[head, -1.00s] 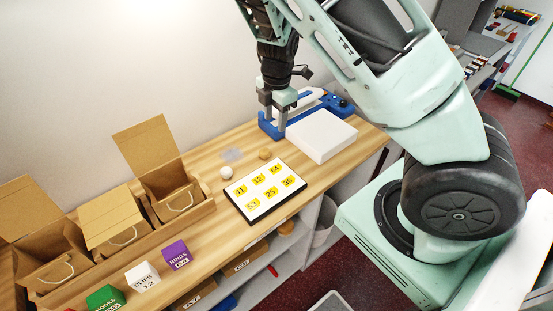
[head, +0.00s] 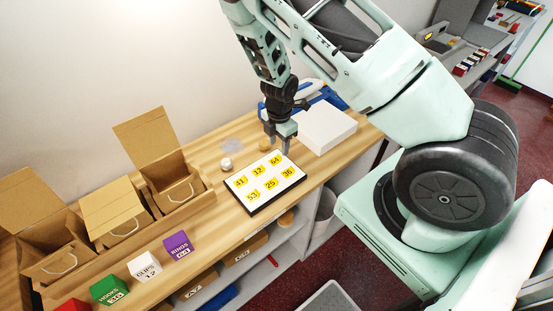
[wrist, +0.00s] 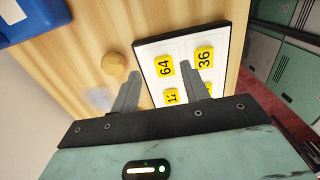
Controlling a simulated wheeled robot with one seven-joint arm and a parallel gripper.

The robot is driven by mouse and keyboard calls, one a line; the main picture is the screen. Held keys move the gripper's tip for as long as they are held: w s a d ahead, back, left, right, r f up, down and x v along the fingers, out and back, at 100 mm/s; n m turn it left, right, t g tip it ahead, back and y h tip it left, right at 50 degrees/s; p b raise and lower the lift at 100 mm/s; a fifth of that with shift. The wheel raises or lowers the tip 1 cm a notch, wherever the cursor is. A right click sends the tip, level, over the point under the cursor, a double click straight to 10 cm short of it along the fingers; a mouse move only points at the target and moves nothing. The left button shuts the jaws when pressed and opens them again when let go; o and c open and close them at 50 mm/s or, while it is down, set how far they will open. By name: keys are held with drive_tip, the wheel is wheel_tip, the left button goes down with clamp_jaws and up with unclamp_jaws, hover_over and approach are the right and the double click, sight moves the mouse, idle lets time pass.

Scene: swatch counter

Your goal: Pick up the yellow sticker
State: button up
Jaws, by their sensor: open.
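Several yellow stickers with black numbers lie in two rows on a white, black-edged board (head: 238,196) on the wooden counter. In the head view the back row reads 41, 12 and 64 (head: 275,160), and the front row 53, 25 and 36 (head: 288,172). My gripper (head: 280,148) is open and empty, pointing down just behind the board's far right corner. In the wrist view my gripper (wrist: 168,82) has its fingers apart over the board's edge, with sticker 64 (wrist: 164,65) and sticker 36 (wrist: 204,57) beyond the tips. Sticker 12 (wrist: 171,97) shows between the fingers.
A white box (head: 326,128) and a blue tool (head: 268,112) stand at the back right. A round wooden piece (wrist: 114,64) and a white ball (head: 226,163) sit near the board. Open cardboard boxes (head: 123,212) and colored labelled blocks (head: 178,246) are at left.

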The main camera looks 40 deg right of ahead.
wheel_tip(320, 180, down, 4)
drive_tip(key=shift+s+f, duration=0.1)
drive_tip(key=shift+s, duration=0.05)
drive_tip(key=c, duration=0.8)
drive_tip(key=shift+c, duration=0.2)
wheel_tip(320, 180, up, 10)
wheel_tip(320, 180, up, 4)
drive_tip(key=p, duration=0.6)
hover_over(279, 158)
idle(0.3)
